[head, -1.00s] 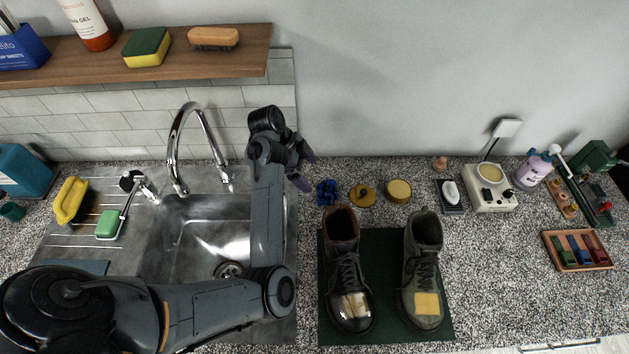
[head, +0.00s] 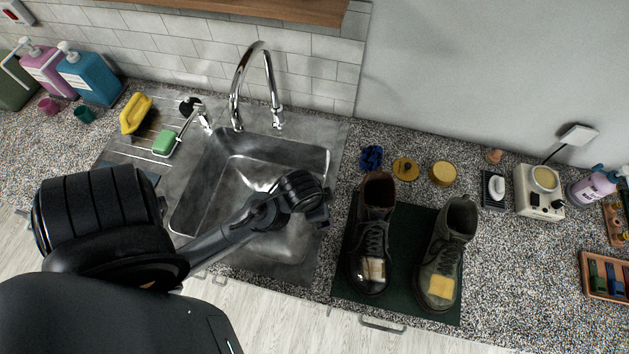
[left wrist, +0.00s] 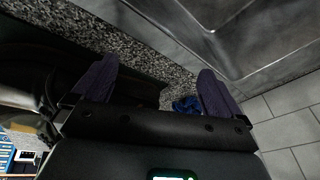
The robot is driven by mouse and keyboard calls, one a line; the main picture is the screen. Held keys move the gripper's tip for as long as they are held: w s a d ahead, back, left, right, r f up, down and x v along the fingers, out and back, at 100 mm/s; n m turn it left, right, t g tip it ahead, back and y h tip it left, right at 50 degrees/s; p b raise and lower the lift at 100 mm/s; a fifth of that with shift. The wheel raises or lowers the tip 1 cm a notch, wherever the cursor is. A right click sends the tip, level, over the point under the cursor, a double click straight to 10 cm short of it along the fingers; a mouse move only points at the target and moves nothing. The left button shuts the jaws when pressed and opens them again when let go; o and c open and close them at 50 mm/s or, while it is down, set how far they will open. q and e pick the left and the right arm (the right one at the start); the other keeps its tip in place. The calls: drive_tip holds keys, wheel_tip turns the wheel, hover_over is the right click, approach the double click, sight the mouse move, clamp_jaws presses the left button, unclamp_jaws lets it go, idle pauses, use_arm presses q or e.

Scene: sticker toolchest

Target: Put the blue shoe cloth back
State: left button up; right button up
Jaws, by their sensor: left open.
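The blue shoe cloth (head: 371,157) lies crumpled on the speckled counter, behind the brown boot (head: 372,240) and left of a round yellow-brown tin (head: 405,169). My left gripper (left wrist: 156,84) is open and empty, its two dark purple fingers spread in the left wrist view. The cloth (left wrist: 185,105) shows there partly, beyond the gripper near the right finger. In the head view, the left gripper (head: 322,212) is over the right part of the sink, apart from the cloth and in front and left of it. Its fingertips are hard to make out there. My right gripper is not in view.
A green-grey boot (head: 450,240) with a yellow patch stands beside the brown one on a dark green mat (head: 402,285). The sink (head: 215,180) and tall faucet (head: 238,85) are at left. A second yellow tin (head: 443,173) and a white device (head: 538,190) stand right.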

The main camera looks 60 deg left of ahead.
use_arm(q)
drive_tip(key=shift+n+h, duration=0.5)
drive_tip(key=s+d, duration=0.5)
drive_tip(key=shift+d, duration=0.1)
